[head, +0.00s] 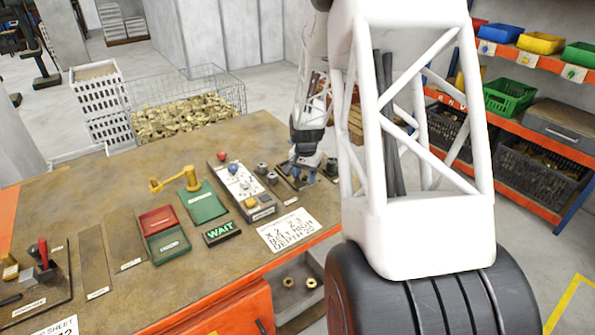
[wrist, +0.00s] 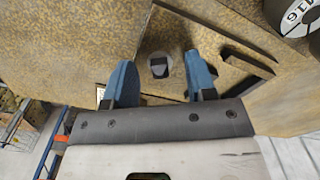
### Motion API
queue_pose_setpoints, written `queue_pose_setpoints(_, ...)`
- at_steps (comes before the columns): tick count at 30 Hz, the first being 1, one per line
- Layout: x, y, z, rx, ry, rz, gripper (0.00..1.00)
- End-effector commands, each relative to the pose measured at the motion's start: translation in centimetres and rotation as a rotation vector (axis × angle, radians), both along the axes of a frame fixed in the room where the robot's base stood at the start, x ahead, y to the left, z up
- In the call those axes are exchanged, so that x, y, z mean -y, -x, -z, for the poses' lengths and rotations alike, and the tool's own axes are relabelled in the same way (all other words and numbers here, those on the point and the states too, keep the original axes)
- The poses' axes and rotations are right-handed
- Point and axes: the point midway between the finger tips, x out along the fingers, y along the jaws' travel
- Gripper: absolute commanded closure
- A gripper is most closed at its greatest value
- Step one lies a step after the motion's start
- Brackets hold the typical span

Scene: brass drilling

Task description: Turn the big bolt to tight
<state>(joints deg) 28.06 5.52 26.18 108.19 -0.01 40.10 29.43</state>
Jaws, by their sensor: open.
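My gripper (head: 310,172) is low over the dark plate (head: 289,184) at the bench's right end. Its two blue fingers are apart, one on each side of the round piece in the wrist view, with gaps and nothing held. In the head view my gripper and arm hide what lies beneath.
Two grey knobs (head: 267,174) stand just left of my gripper, beside the control panel (head: 241,188). A lit WAIT sign (head: 222,233) and a paper note (head: 286,231) lie nearer the front. A green plate (head: 203,204) carries a yellow lever (head: 173,182). Dark raised edges show right of the fingers in the wrist view.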

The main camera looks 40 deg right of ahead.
Motion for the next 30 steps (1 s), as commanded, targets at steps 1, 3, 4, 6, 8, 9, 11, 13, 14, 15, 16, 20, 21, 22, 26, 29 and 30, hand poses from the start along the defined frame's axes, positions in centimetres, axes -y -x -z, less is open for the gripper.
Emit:
queue_pose_setpoints(1,-0.02,-0.01,0.01,0.000,0.000,-0.003,0.47)
queue_pose_setpoints(3,-0.02,-0.01,0.01,0.000,0.000,-0.013,0.47)
queue_pose_setpoints(4,-0.02,-0.01,0.01,0.000,0.000,-0.019,0.47)
queue_pose_setpoints(6,-0.02,-0.01,0.00,0.000,0.000,-0.035,0.47)
queue_pose_setpoints(8,-0.02,-0.01,0.00,0.000,0.000,-0.056,0.47)
queue_pose_setpoints(9,-0.02,-0.01,-0.01,0.000,0.000,-0.072,0.47)
queue_pose_setpoints(11,-0.03,-0.01,0.00,0.000,0.000,-0.100,0.47)
queue_pose_setpoints(13,-0.03,0.01,0.02,0.000,0.000,-0.138,0.47)
queue_pose_setpoints(14,-0.04,0.01,0.03,0.000,0.000,-0.157,0.47)
queue_pose_setpoints(15,-0.03,0.02,0.04,-0.001,-0.001,-0.181,0.47)
queue_pose_setpoints(16,-0.03,0.02,0.04,-0.001,-0.001,-0.200,0.47)
queue_pose_setpoints(20,-0.02,0.00,0.03,0.000,0.000,-0.289,0.47)
queue_pose_setpoints(21,-0.01,0.00,0.02,0.000,0.000,-0.316,0.47)
queue_pose_setpoints(22,-0.01,-0.02,0.02,0.000,0.000,-0.336,0.47)
queue_pose_setpoints(26,-0.01,-0.01,0.06,-0.001,-0.001,-0.423,0.47)
queue_pose_setpoints(29,-0.01,-0.01,0.03,0.000,0.000,-0.487,0.47)
queue_pose_setpoints(30,-0.01,-0.01,0.01,0.000,0.000,-0.511,0.47)
